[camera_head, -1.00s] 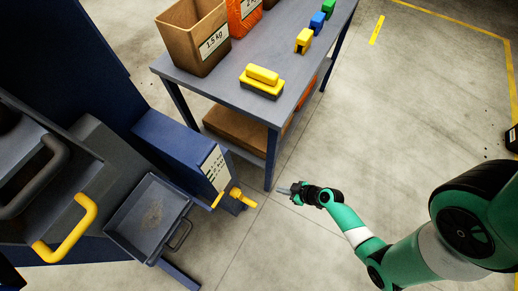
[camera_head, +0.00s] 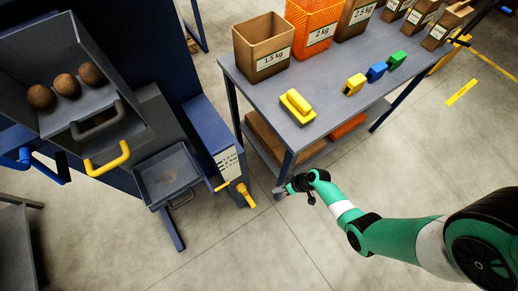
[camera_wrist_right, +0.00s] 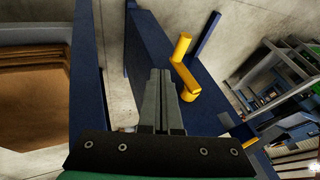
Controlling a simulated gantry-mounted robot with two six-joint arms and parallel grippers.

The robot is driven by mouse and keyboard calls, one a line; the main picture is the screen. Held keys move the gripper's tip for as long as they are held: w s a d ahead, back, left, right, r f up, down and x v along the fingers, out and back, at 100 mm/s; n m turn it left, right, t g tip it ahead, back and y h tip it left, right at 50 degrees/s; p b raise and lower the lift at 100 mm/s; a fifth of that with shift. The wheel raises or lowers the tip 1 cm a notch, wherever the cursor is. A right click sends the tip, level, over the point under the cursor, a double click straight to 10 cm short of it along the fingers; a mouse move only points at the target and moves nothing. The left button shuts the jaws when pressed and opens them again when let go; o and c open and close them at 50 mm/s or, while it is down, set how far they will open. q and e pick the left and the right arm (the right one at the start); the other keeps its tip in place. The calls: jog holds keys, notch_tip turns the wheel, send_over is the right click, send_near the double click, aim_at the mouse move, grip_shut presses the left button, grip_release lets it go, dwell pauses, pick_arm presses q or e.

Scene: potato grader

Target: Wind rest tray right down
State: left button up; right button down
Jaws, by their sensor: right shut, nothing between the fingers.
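The rest tray (camera_head: 148,190) is a shallow grey tray with a front handle, low on the dark blue machine. To its right, a blue housing (camera_head: 206,128) carries a white scale plate (camera_head: 228,163). A yellow crank (camera_head: 244,192) sticks out at the housing's lower end; it also shows in the right wrist view (camera_wrist_right: 184,75). My right gripper (camera_head: 279,191) is shut and empty, a little right of the crank and apart from it. In the right wrist view its fingers (camera_wrist_right: 161,75) are together, just left of the crank. My left gripper is not in view.
A grey table (camera_head: 330,113) stands close behind my right gripper, with a yellow-topped block (camera_head: 297,104), bins and small coloured blocks. An upper tray (camera_head: 40,60) holds three potatoes (camera_head: 66,85). A yellow handle (camera_head: 108,163) juts out. The floor in front is clear.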

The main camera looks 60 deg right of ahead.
pick_arm(q)
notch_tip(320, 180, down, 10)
jog(key=b, duration=0.9)
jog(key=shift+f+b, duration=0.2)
jog(key=shift+b, duration=0.1)
pick_arm(e)
jog(key=w+a+f, duration=0.5)
jog(key=w+f, duration=0.1)
jog(key=f, duration=0.3)
jog(key=shift+a, duration=0.4)
